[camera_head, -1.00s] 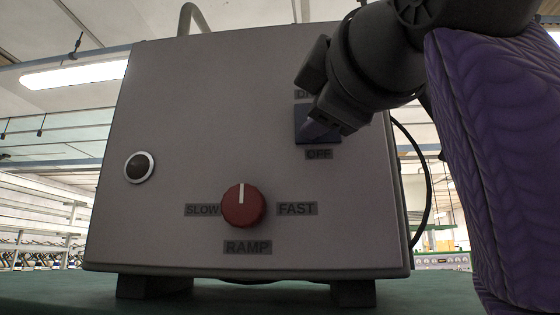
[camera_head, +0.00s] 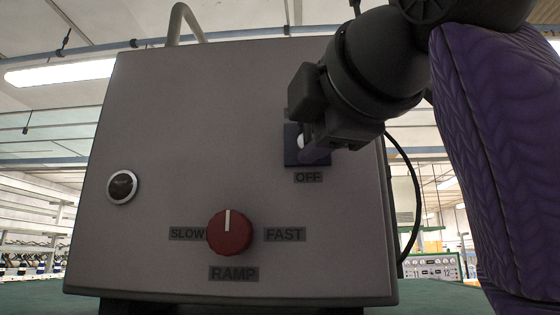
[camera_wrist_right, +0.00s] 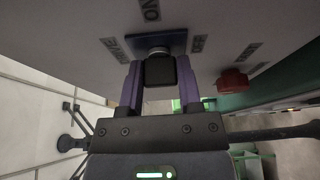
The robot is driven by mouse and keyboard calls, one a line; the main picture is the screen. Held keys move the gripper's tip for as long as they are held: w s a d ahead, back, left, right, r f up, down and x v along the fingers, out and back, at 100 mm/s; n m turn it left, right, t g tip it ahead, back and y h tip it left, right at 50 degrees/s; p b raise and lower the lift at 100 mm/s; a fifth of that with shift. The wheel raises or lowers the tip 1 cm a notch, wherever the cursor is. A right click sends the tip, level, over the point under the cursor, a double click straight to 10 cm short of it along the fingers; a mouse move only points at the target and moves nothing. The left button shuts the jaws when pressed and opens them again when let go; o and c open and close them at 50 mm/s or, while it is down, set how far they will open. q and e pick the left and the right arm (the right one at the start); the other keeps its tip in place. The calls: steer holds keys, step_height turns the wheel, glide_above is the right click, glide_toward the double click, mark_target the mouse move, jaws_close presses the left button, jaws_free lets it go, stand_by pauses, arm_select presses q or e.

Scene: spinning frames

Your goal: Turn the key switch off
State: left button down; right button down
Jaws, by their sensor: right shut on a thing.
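The key switch has a blue square plate (camera_head: 291,152) on the upper right of a grey box's front, with an OFF label (camera_head: 308,177) below it. The plate also shows in the right wrist view (camera_wrist_right: 120,46), with a pale round lock part (camera_wrist_right: 158,51) at its middle. My right gripper (camera_head: 314,152) is at the switch, and in the wrist view its two purple fingers (camera_wrist_right: 158,88) are shut on the black key head (camera_wrist_right: 160,71). In the head view the gripper hides the key and much of the plate. My left gripper is not in view.
The grey box (camera_head: 160,180) stands on a green surface (camera_head: 440,296). Its front bears a red RAMP knob (camera_head: 230,234) between SLOW and FAST, and a dark round button (camera_head: 122,187). A black cable (camera_head: 414,190) hangs at its right side.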

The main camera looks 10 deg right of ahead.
steer(key=shift+c, duration=1.4)
jaws_free()
steer(key=shift+s, duration=0.15)
steer(key=s+d+b, duration=0.1)
steer(key=s+b, duration=0.3)
steer(key=s, duration=0.5)
steer(key=shift+s, duration=0.3)
